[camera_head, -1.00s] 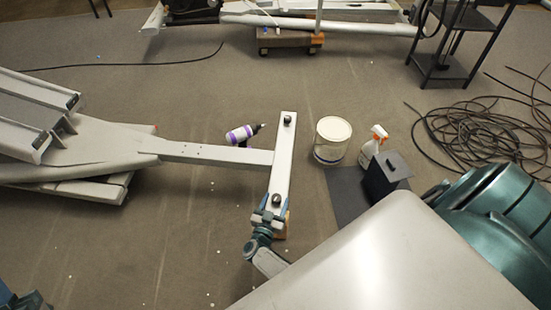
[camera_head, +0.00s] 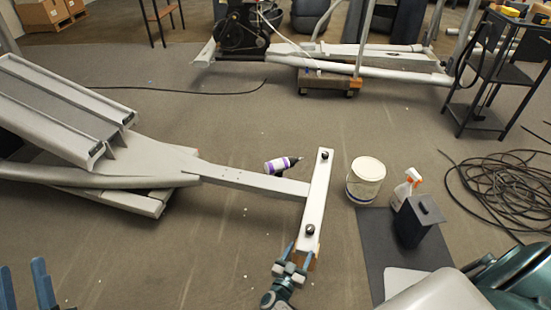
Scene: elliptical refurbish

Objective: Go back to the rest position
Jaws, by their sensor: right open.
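My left gripper (camera_head: 25,285) is at the bottom left corner, its two blue fingers upright and apart, with nothing between them. My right gripper (camera_head: 297,252) is at the bottom centre, open, at the near end of the white crossbar (camera_head: 318,200) of the elliptical machine. Its fingers are close to the bar end; I cannot tell whether they touch it. The elliptical frame (camera_head: 100,155) lies on the floor from the left, and its long beam (camera_head: 250,181) joins the crossbar.
A purple-and-white bottle (camera_head: 278,166) lies behind the beam. A white bucket (camera_head: 365,181), a spray bottle (camera_head: 406,188) and a black box (camera_head: 418,222) stand right of the crossbar, near a dark mat (camera_head: 385,245). Coiled cable (camera_head: 505,190) and a black cart (camera_head: 500,75) are further right.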

